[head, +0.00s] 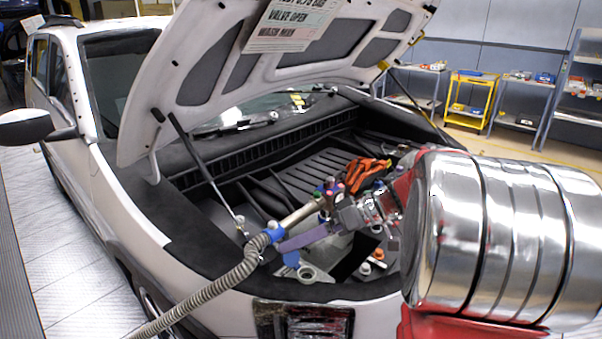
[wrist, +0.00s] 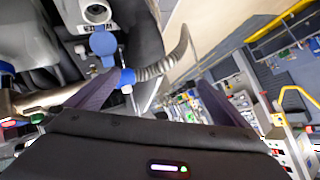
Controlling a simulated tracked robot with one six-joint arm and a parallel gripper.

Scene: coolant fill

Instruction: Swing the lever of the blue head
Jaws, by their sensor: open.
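A ribbed grey hose (head: 205,290) rises to a blue fitting (head: 272,232) at the front of the engine bay; a metal pipe (head: 300,213) runs on from it. Small blue, pink and green parts sit at the pipe's far end; I cannot tell which part is the lever. My gripper (head: 285,245) has purple fingers and is beside the blue fitting. In the wrist view the fingers are spread and empty (wrist: 162,82), the left one beside or overlapping the blue fitting (wrist: 125,86). A blue flap (wrist: 103,43) hangs below a grey round opening (wrist: 96,13); the gap to it is unclear.
The raised white hood (head: 250,60) hangs above the engine bay, with a prop rod (head: 205,165) at left. Orange cables (head: 365,173) lie behind my gripper. The car's front edge is close below. Shelves (head: 470,100) stand at the back right.

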